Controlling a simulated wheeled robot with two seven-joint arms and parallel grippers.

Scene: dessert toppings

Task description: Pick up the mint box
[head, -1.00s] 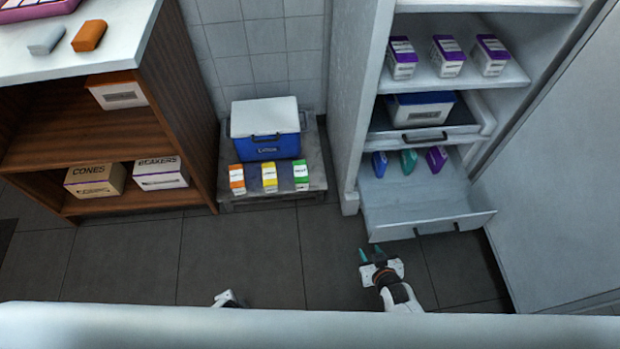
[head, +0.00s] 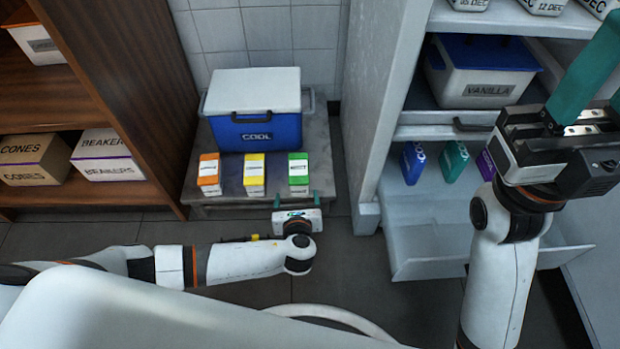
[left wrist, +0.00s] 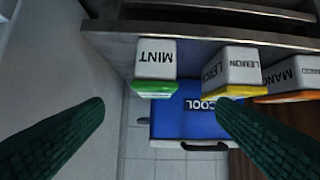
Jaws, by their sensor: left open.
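The mint box (head: 298,174), white with a green top, stands rightmost of three boxes at the front of the grey low platform (head: 325,165). In the left wrist view the mint box (left wrist: 155,60) appears upside down with its MINT label readable. My left gripper (head: 297,200) is open and empty, just in front of the mint box and apart from it. In the left wrist view the left gripper's fingers (left wrist: 160,105) are wide apart, with the box ahead between their lines. My right gripper (head: 585,85) is raised at the far right, its fingers apart and nothing visible between them.
A yellow-topped lemon box (head: 254,175) and an orange-topped box (head: 209,175) stand left of the mint box. The blue cooler (head: 256,128) is behind them. An open drawer (head: 430,225) holding several coloured packs lies to the right. A brown shelf (head: 140,85) is at left.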

